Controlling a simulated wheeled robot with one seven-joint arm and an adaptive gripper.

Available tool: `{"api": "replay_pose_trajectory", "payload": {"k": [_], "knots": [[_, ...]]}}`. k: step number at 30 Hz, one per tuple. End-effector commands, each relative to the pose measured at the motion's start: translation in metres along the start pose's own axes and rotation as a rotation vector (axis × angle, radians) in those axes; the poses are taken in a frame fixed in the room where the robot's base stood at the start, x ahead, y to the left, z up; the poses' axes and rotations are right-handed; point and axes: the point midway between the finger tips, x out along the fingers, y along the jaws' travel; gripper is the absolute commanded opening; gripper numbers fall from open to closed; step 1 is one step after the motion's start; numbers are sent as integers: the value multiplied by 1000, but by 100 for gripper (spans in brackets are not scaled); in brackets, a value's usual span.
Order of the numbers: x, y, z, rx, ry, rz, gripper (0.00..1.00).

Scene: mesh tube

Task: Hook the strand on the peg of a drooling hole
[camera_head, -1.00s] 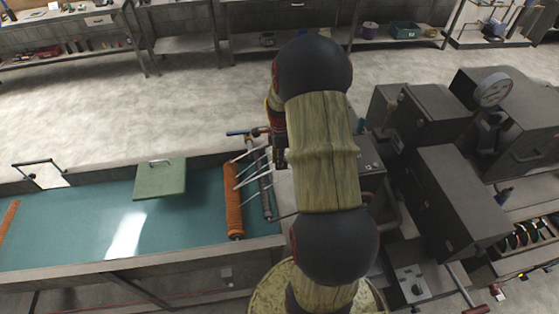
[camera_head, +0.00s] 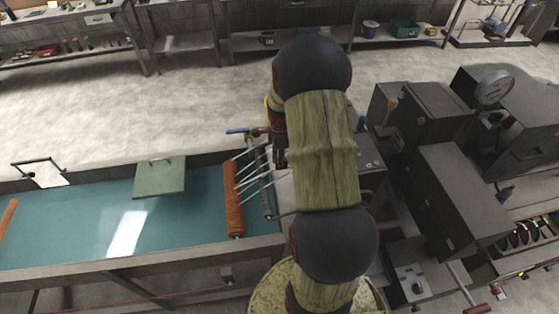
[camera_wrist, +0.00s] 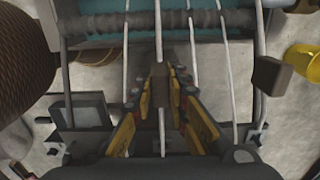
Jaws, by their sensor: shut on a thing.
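In the wrist view my gripper (camera_wrist: 160,78) has its yellow-sided fingers closed together on a thin white strand (camera_wrist: 158,30). The strand runs up from the fingertips over a dark ribbed roller (camera_wrist: 100,24) and also shows below the tips. Several other white strands (camera_wrist: 229,80) hang roughly parallel on both sides, apart from the fingers. In the head view the strands (camera_head: 250,177) fan between an orange roller (camera_head: 233,200) and a grey bar (camera_head: 265,185). My gripper there is mostly hidden behind my arm. I cannot make out the drooling hole or its peg.
The teal bath (camera_head: 70,225) with a green panel (camera_head: 159,178) lies left of the rollers. Dark machine boxes (camera_head: 450,200) and a gauge (camera_head: 495,88) stand to the right. In the wrist view a yellow cup-like object (camera_wrist: 300,62) is at right. Open floor lies behind.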

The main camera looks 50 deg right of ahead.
Motion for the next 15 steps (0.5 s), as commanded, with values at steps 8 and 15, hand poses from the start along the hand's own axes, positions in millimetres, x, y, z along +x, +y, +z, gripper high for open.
{"api": "replay_pose_trajectory", "payload": {"k": [8, 15], "knots": [[3, 0, 0, 0, 0, 0, 0], [3, 0, 0, 0, 0, 0, 29]]}}
